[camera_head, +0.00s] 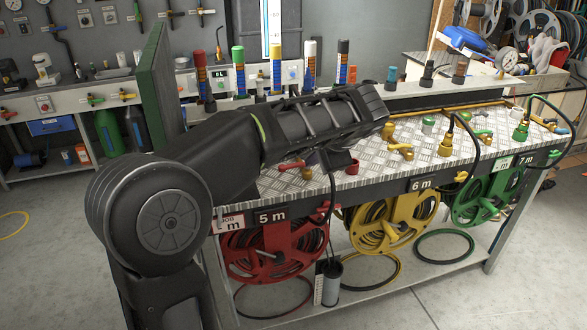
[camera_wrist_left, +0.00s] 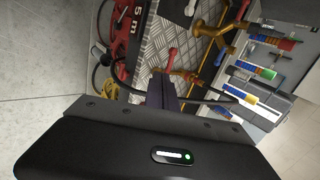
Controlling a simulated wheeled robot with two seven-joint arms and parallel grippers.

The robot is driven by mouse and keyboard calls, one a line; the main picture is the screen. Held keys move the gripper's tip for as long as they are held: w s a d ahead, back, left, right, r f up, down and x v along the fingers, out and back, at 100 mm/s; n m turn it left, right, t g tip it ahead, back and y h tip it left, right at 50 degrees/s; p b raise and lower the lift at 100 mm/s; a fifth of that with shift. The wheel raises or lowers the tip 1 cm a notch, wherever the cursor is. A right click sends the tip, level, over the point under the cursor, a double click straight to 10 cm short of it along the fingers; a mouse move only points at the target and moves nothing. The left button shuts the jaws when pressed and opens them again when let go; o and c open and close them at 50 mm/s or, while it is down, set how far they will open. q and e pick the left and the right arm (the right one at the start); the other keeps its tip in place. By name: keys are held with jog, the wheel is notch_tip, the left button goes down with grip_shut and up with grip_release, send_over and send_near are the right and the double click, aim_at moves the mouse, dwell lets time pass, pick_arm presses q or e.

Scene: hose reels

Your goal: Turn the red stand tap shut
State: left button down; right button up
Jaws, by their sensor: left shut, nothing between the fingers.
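A brass tap with a red handle (camera_wrist_left: 171,58) stands on the chequered metal bench (camera_wrist_left: 165,15), just beyond my left fingertips in the left wrist view. A red part (camera_head: 353,166) also shows beside the fingers in the head view. My left gripper (camera_wrist_left: 162,82) is shut and empty, pointing down at the bench. Whether it touches the tap cannot be told. My arm hides part of the bench. My right gripper is out of view.
Red (camera_head: 275,250), yellow (camera_head: 392,222) and green (camera_head: 485,198) hose reels hang along the bench front. Yellow-handled brass fittings (camera_head: 446,143) stand to the right. Colour-banded bottles (camera_head: 342,62) line the back. A green panel (camera_head: 160,85) stands at the left end.

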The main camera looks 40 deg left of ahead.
pick_arm(q)
jog(key=shift+s+d, duration=0.1)
jog(key=shift+f, duration=0.1)
send_near(295, 166)
notch_tip(295, 166, down, 4)
jog(key=s, duration=0.2)
jog(key=a, duration=0.1)
jog(key=w+a+p, duration=0.1)
jog(key=w+a, duration=0.1)
jog(key=shift+a+f+p, duration=0.2)
jog(key=shift+f+p, duration=0.2)
jog(key=shift+w+a+f, duration=0.2)
jog(key=shift+w+a, duration=0.05)
jog(key=shift+a, duration=0.1)
jog(key=shift+a, duration=0.1)
